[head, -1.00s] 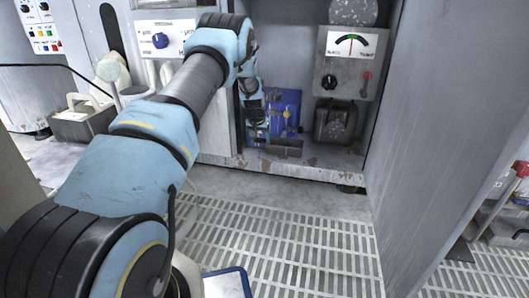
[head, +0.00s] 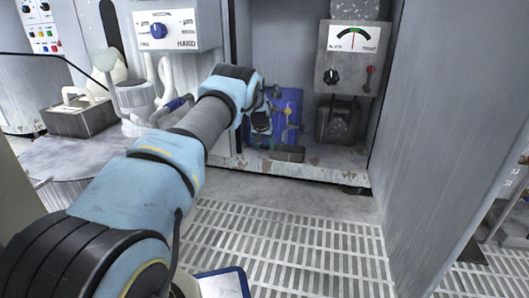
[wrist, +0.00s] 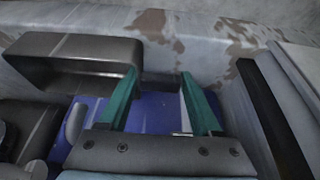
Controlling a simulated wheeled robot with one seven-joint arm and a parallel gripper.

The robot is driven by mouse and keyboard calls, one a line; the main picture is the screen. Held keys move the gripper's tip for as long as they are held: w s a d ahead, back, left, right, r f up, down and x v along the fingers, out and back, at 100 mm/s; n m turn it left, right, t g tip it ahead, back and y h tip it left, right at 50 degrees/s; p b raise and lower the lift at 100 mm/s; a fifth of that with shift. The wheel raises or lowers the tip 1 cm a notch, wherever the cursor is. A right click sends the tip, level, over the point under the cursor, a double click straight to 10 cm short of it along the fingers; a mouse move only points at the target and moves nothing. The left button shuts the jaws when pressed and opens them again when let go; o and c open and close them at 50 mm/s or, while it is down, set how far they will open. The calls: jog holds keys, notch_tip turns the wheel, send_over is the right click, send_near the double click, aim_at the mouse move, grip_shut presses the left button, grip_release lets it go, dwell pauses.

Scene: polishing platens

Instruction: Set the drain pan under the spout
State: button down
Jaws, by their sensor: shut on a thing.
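The drain pan, which I take to be the dark grey open-topped box (head: 288,154), sits low at the front of the cabinet bay. In the wrist view it (wrist: 75,60) lies at upper left, beside the rust-patched sill. My gripper (head: 263,136) reaches down into the bay left of the pan. Its green fingers (wrist: 159,75) stand apart with a thin dark strip between their tips, which seems to be part of the pan. The exact contact is partly hidden. A blue unit (head: 290,108) with a yellow part stands behind the pan. I cannot clearly make out the spout.
A grey gauge box (head: 349,58) hangs at the bay's right, above a dark canister (head: 338,121). A tall grey door panel (head: 445,140) bounds the right. The rusty sill (head: 320,172) edges the bay in front.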

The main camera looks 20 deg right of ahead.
jog(key=shift+w+d, duration=0.1)
jog(key=shift+w, duration=0.05)
jog(key=shift+c, duration=0.4)
grip_release()
jog(key=p+v, duration=0.5)
jog(key=v, duration=0.7)
jog(key=shift+p, duration=0.35)
